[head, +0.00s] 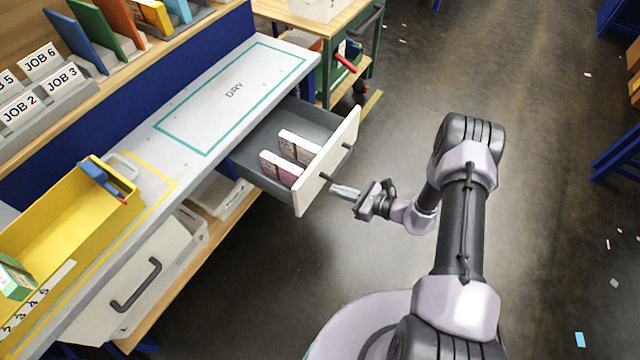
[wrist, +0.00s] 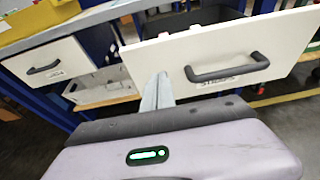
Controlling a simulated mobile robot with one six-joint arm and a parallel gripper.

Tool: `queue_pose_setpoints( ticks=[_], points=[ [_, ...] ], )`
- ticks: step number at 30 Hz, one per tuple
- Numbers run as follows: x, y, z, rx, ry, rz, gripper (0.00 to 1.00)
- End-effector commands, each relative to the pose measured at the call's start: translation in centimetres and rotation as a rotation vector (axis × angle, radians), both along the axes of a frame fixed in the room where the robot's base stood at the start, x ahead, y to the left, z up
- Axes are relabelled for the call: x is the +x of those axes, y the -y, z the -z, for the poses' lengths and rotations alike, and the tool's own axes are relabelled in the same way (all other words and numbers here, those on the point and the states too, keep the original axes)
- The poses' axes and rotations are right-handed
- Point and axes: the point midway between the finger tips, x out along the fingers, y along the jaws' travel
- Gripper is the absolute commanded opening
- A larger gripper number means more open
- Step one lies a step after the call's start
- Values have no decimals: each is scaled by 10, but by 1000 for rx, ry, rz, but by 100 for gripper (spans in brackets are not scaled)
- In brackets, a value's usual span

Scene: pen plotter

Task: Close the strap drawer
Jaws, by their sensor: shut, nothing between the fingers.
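The strap drawer (head: 310,178) is pulled open from under the bench top, below the area marked DRY. It has a white front with a dark bar handle and a grey inside holding pink-and-white boxes (head: 282,168). In the wrist view its white front (wrist: 215,42) fills the upper right, with the handle (wrist: 228,68) above a partly hidden label. My gripper (head: 334,188) is shut and empty, just outside the drawer front. Its fingertips (wrist: 158,80) point at the front, left of the handle in the wrist view. I cannot tell whether they touch it.
A second white drawer front (head: 140,280) with a dark handle is at the lower left. A yellow tray (head: 60,225) sits on the bench top (head: 190,110). A green-framed cart (head: 325,45) stands beyond the drawer. The floor (head: 540,150) to the right is mostly open.

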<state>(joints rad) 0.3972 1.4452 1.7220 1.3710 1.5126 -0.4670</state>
Motion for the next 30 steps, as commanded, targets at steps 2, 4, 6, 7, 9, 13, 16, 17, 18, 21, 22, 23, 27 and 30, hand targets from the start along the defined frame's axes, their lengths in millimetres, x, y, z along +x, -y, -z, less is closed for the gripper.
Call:
queue_pose_setpoints(
  ticks=[2,4,6,7,9,13,16,17,18,21,22,23,27,30],
  points=[
    [9,-15,9,-1,1,-6,0],
    [17,-26,13,-1,1,-5,0],
    [25,-36,11,-2,2,-5,0],
    [27,-39,11,-2,2,-5,0],
    [33,-46,10,-1,1,-3,0],
    [38,-53,9,0,0,-2,0],
    [39,-55,8,0,1,-1,0],
    [39,-55,8,0,0,-1,0],
    [39,-55,8,0,0,-1,0],
    [39,-55,8,0,0,-2,0],
    [39,-55,8,0,0,-2,0],
    [39,-55,8,0,0,-2,0],
    [39,-57,8,0,0,-2,0],
    [39,-62,8,0,0,-4,0]
  ],
)
